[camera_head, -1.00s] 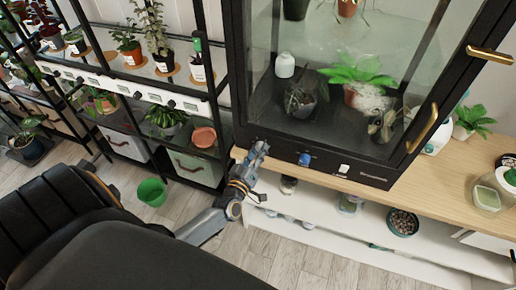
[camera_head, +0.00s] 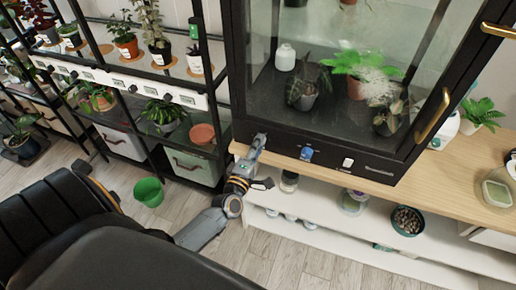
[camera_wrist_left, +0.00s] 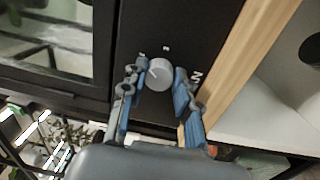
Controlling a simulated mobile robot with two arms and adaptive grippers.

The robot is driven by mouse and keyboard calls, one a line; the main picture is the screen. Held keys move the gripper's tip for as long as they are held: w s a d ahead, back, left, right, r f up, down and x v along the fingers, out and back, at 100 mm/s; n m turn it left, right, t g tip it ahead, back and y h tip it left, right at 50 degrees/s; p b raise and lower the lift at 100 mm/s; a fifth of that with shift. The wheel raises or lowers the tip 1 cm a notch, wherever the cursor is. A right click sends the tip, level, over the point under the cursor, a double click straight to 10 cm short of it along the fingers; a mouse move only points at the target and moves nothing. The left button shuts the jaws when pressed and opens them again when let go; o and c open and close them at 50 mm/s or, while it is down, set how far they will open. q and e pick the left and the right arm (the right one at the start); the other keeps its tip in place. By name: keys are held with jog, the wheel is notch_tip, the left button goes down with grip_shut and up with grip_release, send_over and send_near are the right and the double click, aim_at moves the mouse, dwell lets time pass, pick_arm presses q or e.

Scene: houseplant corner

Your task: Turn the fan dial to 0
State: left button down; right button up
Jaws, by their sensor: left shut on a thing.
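The fan dial (camera_wrist_left: 159,74) is a round grey knob on the black lower front panel of the glass cabinet. In the left wrist view small white marks surround it, too blurred to read surely, and I cannot tell its exact setting. My left gripper (camera_wrist_left: 154,80) has its blue-grey fingers on either side of the dial, shut on it. In the head view my left gripper (camera_head: 258,142) reaches up to the left end of the panel and hides the dial. My right gripper is in neither view.
On the same panel are a blue knob (camera_head: 306,154) and a white switch (camera_head: 347,163). A wooden counter edge (camera_head: 450,190) runs just below. Beneath it a white shelf (camera_head: 330,235) holds jars. A plant rack stands left, with a green bucket (camera_head: 149,192) on the floor.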

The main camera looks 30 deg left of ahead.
pick_arm(q)
jog(key=shift+n+g+y+b, duration=0.3)
jog(key=shift+n+b, duration=1.05)
jog(key=shift+n, duration=5.1)
jog(key=shift+n+g+y+b, duration=0.3)
jog(key=shift+n+b, duration=1.05)
jog(key=shift+n, duration=5.1)
